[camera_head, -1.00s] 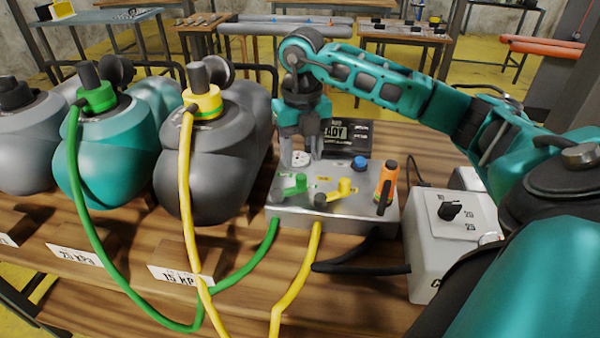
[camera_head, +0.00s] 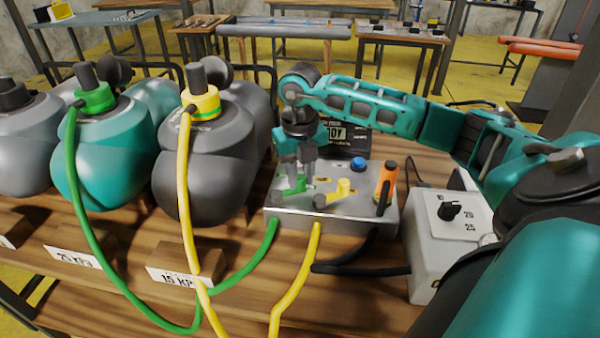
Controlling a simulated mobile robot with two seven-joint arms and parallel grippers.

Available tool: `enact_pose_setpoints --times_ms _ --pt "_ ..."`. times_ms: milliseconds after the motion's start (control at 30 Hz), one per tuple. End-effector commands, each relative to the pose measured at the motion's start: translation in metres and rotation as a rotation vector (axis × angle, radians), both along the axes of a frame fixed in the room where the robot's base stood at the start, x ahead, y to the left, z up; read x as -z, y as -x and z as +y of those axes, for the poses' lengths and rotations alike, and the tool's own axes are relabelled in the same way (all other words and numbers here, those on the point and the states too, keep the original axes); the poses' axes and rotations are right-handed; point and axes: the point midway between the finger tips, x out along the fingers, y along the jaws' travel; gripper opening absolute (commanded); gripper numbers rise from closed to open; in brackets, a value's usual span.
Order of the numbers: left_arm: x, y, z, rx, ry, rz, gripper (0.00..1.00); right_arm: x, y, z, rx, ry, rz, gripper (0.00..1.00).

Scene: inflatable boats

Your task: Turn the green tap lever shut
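The green tap lever (camera_head: 293,186) sits on the left of the metal valve box (camera_head: 330,215), partly covered by my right gripper. My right gripper (camera_head: 298,178) points down over this lever with its two fingers apart and their tips close to it. Whether the fingers touch the lever cannot be told. The green hose (camera_head: 240,272) runs into the front of the box. A yellow tap lever (camera_head: 340,188) sits just right of the green one. My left gripper is not in view.
An orange upright handle (camera_head: 386,178) and a blue knob (camera_head: 358,164) are on the box. A white box with a black dial (camera_head: 425,250) stands to the right. A grey boat shape (camera_head: 200,160) and a teal one (camera_head: 105,165) stand to the left. A black display (camera_head: 348,138) is behind.

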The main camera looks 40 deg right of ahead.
Motion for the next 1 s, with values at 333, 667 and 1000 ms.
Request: enact_pose_setpoints --times_ms 333,667,1000 --pt "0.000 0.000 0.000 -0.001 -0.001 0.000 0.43 0.000 0.000 0.000 0.000 0.000 0.000 0.00" --pt "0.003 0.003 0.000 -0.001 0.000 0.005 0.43 0.000 -0.003 -0.001 -0.063 0.000 0.000 0.00" --pt "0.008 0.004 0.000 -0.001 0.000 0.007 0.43 0.000 -0.017 -0.004 -0.315 0.000 -0.001 0.00"
